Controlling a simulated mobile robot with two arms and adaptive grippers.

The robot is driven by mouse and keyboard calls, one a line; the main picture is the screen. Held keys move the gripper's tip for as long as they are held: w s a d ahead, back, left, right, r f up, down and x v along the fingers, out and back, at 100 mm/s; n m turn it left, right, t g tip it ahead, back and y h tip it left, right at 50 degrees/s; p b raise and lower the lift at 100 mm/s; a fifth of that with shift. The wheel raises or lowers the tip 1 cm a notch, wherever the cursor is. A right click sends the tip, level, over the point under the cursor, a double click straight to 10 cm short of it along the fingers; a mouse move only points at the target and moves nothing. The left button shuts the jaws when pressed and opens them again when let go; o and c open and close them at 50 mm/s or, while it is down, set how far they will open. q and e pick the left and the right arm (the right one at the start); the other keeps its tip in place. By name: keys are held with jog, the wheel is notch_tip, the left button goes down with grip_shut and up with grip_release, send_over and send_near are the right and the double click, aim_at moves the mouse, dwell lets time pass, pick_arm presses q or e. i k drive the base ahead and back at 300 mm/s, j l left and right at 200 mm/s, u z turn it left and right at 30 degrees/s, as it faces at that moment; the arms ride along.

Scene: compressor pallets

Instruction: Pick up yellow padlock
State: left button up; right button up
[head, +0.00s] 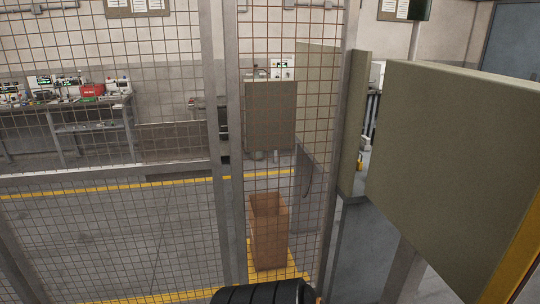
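A small yellow spot (360,161) shows in the head view, in the gap between two olive-grey panels right of the mesh fence. It may be the yellow padlock, but it is too small to tell its shape. No other padlock can be made out. Neither of my grippers is in view.
A wire mesh fence (222,160) with grey posts fills the left and middle. A large olive-grey panel (450,165) stands close on the right. Behind the mesh are a brown open-topped bin (268,235), cluttered workbenches (90,105) and open floor with yellow lines.

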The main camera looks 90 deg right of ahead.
aim_at(359, 164)
jog(key=l+z, duration=0.1)
jog(key=z, duration=3.35)
jog(key=j, duration=0.1)
